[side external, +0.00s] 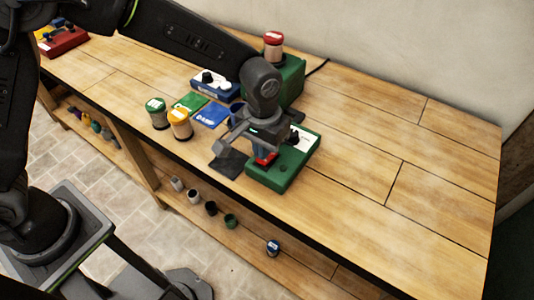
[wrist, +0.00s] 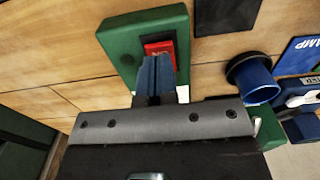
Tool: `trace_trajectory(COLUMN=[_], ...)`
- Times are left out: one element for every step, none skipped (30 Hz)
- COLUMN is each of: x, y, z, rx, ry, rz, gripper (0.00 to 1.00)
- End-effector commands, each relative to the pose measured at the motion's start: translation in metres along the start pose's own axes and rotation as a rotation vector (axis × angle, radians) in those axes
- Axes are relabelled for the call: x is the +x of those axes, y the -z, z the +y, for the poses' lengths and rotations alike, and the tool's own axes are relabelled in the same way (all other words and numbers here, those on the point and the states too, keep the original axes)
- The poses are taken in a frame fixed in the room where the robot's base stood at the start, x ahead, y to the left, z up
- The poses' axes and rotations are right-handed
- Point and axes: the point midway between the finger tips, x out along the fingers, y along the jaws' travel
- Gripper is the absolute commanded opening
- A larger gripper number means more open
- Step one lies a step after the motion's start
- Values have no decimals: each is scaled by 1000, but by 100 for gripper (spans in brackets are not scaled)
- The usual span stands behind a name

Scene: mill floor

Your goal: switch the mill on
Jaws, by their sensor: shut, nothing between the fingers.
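A green control box (side external: 276,176) lies on the wooden bench, with a white label, a dark knob and a red rocker switch (side external: 265,158) on its top. In the wrist view the green box (wrist: 121,40) shows the red switch (wrist: 160,48) with white lettering, partly covered by my fingers. My gripper (wrist: 156,62) is shut and empty, its tips at the near edge of the switch; I cannot tell if they touch it. In the side view my gripper (side external: 263,148) is low over the box. A taller green machine body (side external: 291,84) with a red-lidded jar (side external: 273,45) stands behind.
A blue cup (wrist: 255,80) is close beside my gripper. The bench is clear on the right.

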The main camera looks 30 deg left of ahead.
Motion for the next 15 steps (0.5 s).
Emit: trace_trajectory(x=[1, 2, 2, 2, 3, 3, 4, 4, 5, 5, 6, 6, 7, 7, 8], y=[0, 0, 0, 0, 0, 0, 0, 0, 0, 0, 0, 0, 0, 0, 0], z=[0, 0, 0, 0, 0, 0, 0, 0, 0, 0, 0, 0, 0, 0, 0], rx=[0, 0, 0, 0, 0, 0, 0, 0, 0, 0, 0, 0, 0, 0, 0], ry=[0, 0, 0, 0, 0, 0, 0, 0, 0, 0, 0, 0, 0, 0, 0], rz=[0, 0, 0, 0, 0, 0, 0, 0, 0, 0, 0, 0, 0, 0, -1], gripper=[0, 0, 0, 0, 0, 0, 0, 0, 0, 0, 0, 0, 0, 0, 0])
